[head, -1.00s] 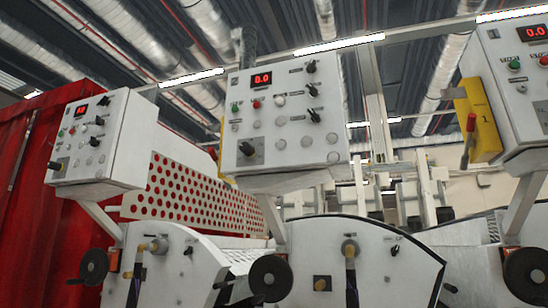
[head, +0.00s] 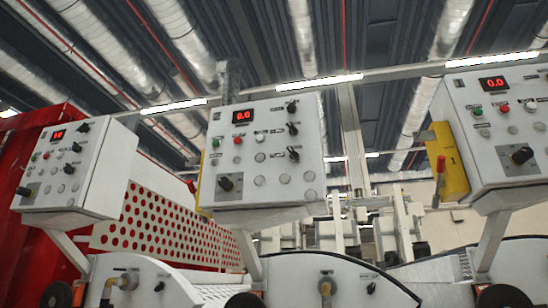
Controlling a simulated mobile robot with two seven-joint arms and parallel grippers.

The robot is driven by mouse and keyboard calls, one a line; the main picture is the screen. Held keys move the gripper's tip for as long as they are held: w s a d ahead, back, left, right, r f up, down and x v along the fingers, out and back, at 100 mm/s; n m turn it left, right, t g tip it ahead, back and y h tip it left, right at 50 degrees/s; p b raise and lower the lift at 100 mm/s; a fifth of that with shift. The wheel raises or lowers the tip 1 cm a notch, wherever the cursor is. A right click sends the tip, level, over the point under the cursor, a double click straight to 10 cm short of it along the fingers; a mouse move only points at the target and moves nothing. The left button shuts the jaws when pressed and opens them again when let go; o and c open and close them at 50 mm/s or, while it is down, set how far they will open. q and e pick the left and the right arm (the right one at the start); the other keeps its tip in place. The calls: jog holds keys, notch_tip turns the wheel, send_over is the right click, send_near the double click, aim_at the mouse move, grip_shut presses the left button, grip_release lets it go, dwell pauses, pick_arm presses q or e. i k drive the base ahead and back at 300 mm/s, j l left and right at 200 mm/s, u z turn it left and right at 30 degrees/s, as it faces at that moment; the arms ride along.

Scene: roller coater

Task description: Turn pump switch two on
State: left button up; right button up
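Three white control boxes stand on posts in the head view: a left box (head: 92,190), a middle box (head: 285,195) and a right box (head: 520,165). Each has a red digital display, small coloured buttons and black rotary knobs. The middle box has a large black knob (head: 226,183) at lower left and several smaller black knobs at its right, such as the top one (head: 292,107). Labels are too small to read, so I cannot tell which is pump switch two. Neither of my grippers is in view.
White roller machines with rounded side panels (head: 330,285) stand below the boxes. A yellow part with a red handle (head: 448,165) is attached beside the right box. Ducts run overhead.

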aim_at(293, 155)
jog(key=k+l, duration=0.35)
jog(key=i+l+z, duration=0.15)
jog(key=i+l, duration=0.15)
jog(key=i+l+z, duration=0.15)
jog(key=i, duration=0.4)
jog(key=l, duration=0.1)
